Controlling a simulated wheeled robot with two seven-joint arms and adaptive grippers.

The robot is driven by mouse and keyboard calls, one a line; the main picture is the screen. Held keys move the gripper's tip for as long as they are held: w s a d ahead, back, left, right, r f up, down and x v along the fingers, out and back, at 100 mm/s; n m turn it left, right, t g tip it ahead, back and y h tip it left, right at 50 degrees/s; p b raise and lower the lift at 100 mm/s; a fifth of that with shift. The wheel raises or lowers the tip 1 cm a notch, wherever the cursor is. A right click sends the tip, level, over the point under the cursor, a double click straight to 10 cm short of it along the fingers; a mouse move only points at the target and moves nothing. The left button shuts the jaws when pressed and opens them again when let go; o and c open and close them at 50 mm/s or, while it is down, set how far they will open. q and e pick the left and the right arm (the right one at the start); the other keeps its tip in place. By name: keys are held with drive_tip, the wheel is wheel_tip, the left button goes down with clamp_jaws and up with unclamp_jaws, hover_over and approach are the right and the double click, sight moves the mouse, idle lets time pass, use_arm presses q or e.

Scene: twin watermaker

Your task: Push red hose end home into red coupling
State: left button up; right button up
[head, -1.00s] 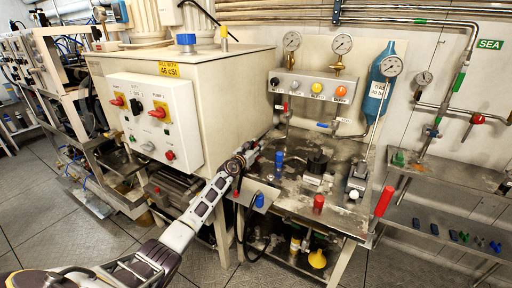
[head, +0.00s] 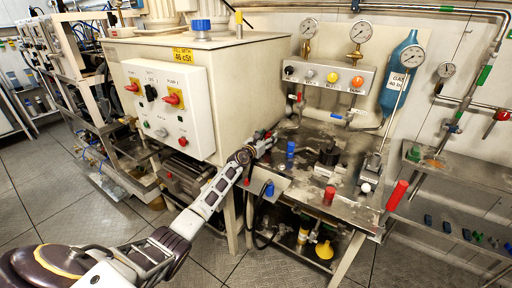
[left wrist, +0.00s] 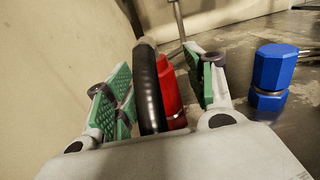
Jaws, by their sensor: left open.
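My left gripper (head: 265,139) reaches over the left rear of the metal bench, beside the cream tank. In the left wrist view its green-padded fingers (left wrist: 160,98) are open and apart. Between them are a black hose (left wrist: 150,90) with a greyish upper end and, just right of it, a red cylindrical part (left wrist: 169,92). Neither appears clamped by the pads. I cannot tell whether the red part is the hose end or the coupling, nor whether they are joined. My right gripper is not in view.
A blue coupling (left wrist: 271,75) stands right of the fingers; it also shows in the head view (head: 291,149). A red cylinder (head: 329,195) and a red handle (head: 397,195) are at the bench's front and right. The cream tank (head: 240,90) walls the left side.

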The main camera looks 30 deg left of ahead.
use_arm(q)
drive_tip(key=shift+s+a, duration=0.2)
drive_tip(key=shift+s, duration=2)
drive_tip(key=shift+s+a, duration=0.15)
drive_tip(key=shift+s, duration=2)
drive_tip(key=shift+s+a, duration=0.1)
drive_tip(key=shift+s, duration=1.1)
drive_tip(key=shift+r, duration=0.1)
